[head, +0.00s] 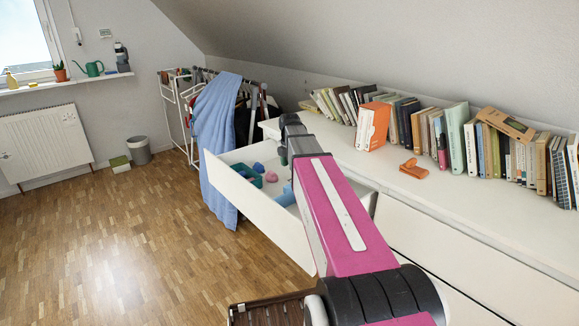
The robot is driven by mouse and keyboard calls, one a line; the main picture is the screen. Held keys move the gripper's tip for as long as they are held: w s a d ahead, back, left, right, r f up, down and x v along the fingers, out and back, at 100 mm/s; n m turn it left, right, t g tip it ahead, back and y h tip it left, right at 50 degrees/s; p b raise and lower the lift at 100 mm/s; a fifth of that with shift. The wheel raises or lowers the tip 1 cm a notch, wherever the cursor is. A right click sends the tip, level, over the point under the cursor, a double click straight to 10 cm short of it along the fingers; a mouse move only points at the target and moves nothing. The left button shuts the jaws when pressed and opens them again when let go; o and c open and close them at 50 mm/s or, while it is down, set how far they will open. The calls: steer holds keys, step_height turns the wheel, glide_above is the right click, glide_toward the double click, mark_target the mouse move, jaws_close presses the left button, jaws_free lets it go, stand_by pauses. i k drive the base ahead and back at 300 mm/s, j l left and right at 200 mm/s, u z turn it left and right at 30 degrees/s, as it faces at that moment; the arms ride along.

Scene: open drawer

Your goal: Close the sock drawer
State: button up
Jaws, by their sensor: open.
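The sock drawer (255,205) is pulled out of the low white dresser (345,150), its white front panel facing left into the room.
A row of books (440,130) and an orange object (413,168) stand on the dresser top. A drying rack with a blue cloth (215,140) hanging from it stands just behind the drawer. The wooden floor (120,230) left of the drawer is clear.

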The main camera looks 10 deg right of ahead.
mark_target(285, 227)
steer(key=k+l, duration=0.65)
steer(key=k, duration=0.25)
